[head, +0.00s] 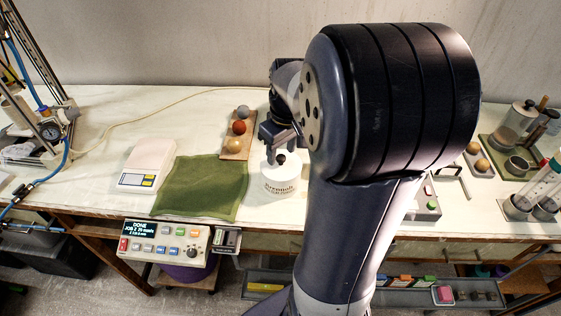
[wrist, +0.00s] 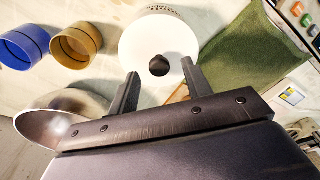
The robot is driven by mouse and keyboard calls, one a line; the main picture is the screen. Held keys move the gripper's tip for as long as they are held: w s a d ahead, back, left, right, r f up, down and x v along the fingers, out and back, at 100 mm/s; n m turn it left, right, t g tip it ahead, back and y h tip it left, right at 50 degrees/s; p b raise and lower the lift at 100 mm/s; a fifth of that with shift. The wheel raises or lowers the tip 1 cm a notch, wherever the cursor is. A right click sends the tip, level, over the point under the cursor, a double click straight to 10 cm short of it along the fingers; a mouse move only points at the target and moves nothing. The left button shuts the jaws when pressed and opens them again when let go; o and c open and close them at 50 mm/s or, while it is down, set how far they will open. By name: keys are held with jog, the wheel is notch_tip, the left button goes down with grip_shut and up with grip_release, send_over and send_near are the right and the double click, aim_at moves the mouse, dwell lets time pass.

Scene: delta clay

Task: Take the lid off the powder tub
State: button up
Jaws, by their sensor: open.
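The powder tub (head: 284,184) is a white round tub with dark lettering, upright on the bench in the head view. Its white lid (wrist: 143,42) fills the top middle of the wrist view. A black knob (wrist: 159,66) sits at the lid's centre and also shows in the head view (head: 281,159). My gripper (wrist: 160,72) is open, with its two dark fingers on either side of the knob and gaps to both. In the head view, my gripper (head: 281,146) is right above the tub. Whether the fingertips touch the lid cannot be told. My arm hides the bench behind.
A green cloth (head: 203,187) lies left of the tub, with a white scale (head: 148,164) beyond it. A wooden board (head: 235,149) with three balls stands behind. The wrist view shows a blue cup (wrist: 25,45), an ochre cup (wrist: 76,45) and a metal bowl (wrist: 50,118) close by.

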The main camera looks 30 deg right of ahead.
jog(key=shift+w+f, duration=0.1)
jog(key=shift+f, duration=0.65)
jog(key=shift+c, duration=0.4)
jog(key=c, duration=0.9)
jog(key=shift+c, duration=0.2)
